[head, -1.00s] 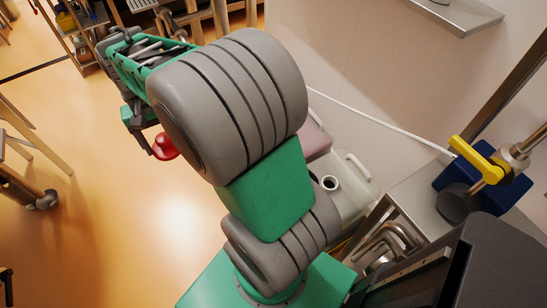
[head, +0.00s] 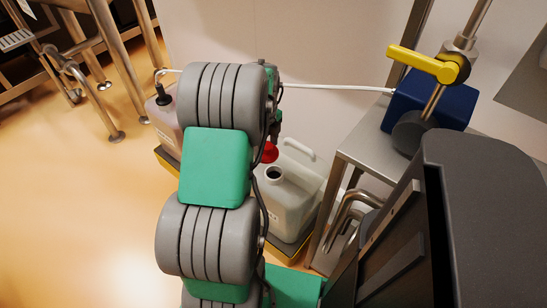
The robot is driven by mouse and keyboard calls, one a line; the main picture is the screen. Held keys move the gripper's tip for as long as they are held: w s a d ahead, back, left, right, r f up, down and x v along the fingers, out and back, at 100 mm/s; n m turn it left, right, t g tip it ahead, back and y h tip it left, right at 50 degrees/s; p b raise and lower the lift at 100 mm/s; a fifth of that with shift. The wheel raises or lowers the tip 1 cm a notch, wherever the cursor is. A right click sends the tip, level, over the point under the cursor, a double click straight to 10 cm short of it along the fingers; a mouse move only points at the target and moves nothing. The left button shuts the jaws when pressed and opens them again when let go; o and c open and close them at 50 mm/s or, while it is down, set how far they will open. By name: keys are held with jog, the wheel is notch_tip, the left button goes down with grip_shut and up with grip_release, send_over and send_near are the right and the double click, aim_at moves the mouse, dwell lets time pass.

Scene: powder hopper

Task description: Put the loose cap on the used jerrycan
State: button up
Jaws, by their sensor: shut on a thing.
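The red cap (head: 269,153) shows at the right edge of my arm. It is close to the open mouth (head: 273,173) of a whitish jerrycan (head: 297,190), above and slightly left of it in the picture. The jerrycan stands upright, with its handle at the back, and its mouth is dark and uncovered. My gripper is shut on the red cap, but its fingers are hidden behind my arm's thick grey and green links. I cannot tell how high the cap is above the mouth.
A pinkish jerrycan (head: 166,127) with a dark fitting and white hose (head: 330,87) stands left of my arm. A steel stand (head: 372,150) carries a blue block (head: 425,103) with a yellow handle (head: 428,64) at the right. Open floor lies at the left.

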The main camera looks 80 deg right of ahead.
aim_at(274, 152)
jog(key=s, duration=0.1)
jog(key=f+m, duration=0.1)
jog(key=s, duration=0.1)
jog(key=shift+s+d+f+m, duration=0.3)
notch_tip(274, 152, down, 8)
jog(key=b, duration=0.6)
jog(key=shift+f, duration=0.25)
jog(key=o, duration=1.3)
